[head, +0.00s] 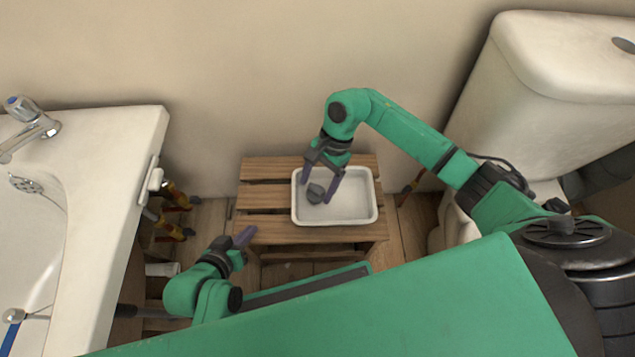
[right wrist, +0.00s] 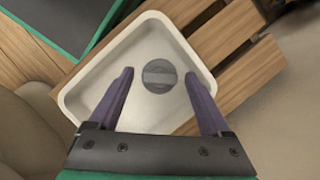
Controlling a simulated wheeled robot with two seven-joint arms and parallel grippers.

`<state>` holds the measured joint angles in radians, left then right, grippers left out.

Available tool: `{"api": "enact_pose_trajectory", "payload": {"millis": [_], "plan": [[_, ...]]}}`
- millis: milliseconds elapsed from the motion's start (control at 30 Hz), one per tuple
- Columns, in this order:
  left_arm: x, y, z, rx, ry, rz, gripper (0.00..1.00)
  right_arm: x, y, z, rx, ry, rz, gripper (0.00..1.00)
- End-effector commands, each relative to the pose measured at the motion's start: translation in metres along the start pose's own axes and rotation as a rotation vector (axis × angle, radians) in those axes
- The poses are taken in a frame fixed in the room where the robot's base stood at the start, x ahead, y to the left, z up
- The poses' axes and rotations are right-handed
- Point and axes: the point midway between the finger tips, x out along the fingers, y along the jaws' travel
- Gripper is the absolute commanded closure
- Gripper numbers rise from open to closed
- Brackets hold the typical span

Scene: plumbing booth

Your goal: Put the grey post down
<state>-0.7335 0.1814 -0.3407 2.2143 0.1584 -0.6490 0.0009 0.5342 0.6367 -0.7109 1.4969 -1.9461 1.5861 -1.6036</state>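The grey post (head: 315,194) is a small dark grey round piece in the white tray (head: 350,217). In the right wrist view the post (right wrist: 159,76) shows as a disc with a lighter band across it, on the tray floor. My right gripper (head: 316,190) reaches down over the tray with its two purple fingers spread, one on each side of the post. In the right wrist view there is a gap between each finger and the post. My left gripper (head: 243,236) is at the stool's front left corner, away from the tray; its finger gap is not clear.
The tray stands on a slatted wooden stool (head: 262,196) against the wall. A toilet (head: 520,110) is at the right.

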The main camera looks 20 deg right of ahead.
Motion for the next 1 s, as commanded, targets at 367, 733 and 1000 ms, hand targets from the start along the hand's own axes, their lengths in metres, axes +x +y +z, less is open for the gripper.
{"api": "enact_pose_trajectory", "payload": {"millis": [367,733,1000], "plan": [[-0.005,-0.003,-0.003,0.003,-0.028,-0.011,1.0,-0.004,0.0,0.002,0.0,-0.001,0.0,0.19],[-0.049,-0.03,-0.007,0.013,-0.276,-0.108,1.0,-0.099,-0.001,0.002,0.0,0.002,-0.003,0.19],[-0.061,-0.038,-0.004,0.009,-0.345,-0.135,1.0,-0.123,0.0,0.001,0.0,-0.001,0.0,0.19]]}}
